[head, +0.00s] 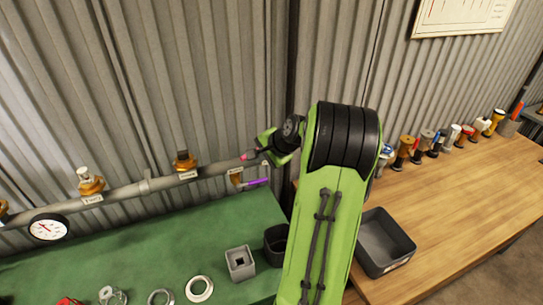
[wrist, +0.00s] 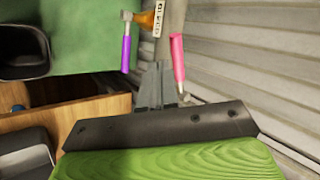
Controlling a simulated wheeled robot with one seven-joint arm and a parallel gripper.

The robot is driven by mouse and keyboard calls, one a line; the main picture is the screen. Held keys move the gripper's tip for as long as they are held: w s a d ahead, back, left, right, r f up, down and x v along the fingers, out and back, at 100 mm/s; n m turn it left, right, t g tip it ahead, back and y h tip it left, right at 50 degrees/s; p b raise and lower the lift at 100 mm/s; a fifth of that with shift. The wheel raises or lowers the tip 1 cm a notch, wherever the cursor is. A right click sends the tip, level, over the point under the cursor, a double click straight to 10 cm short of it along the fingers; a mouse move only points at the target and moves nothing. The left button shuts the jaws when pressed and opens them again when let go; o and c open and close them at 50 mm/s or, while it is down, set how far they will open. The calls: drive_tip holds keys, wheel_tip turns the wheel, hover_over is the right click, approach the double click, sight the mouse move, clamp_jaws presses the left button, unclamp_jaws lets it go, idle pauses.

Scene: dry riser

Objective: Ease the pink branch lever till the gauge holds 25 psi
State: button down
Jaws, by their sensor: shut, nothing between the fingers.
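The pink branch lever (wrist: 178,58) shows in the wrist view, its lower end just right of my gripper's grey fingers (wrist: 158,70). I cannot tell whether they touch. In the head view only a bit of the pink lever (head: 245,157) shows, at the pipe's right end beside my gripper (head: 262,151), whose arm hides part of that area. My gripper is shut and empty. The round white gauge (head: 48,227) is on the pipe at the far left; its needle is too small to read.
A purple lever (wrist: 126,48) hangs from an orange valve body (wrist: 146,19), close left of the fingers. The pipe (head: 125,192) runs along a corrugated wall with more orange fittings (head: 185,161). Rings and cups lie on the green bench (head: 150,255); a dark tray (head: 382,243) sits on the wooden one.

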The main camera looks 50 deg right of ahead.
drive_tip(key=shift+w+d+f, duration=0.1)
drive_tip(key=shift+w, duration=0.75)
drive_tip(key=shift+w+f+p, duration=0.1)
drive_tip(key=shift+w+p, duration=0.25)
drive_tip(key=shift+w, duration=0.45)
drive_tip(key=shift+s, duration=0.15)
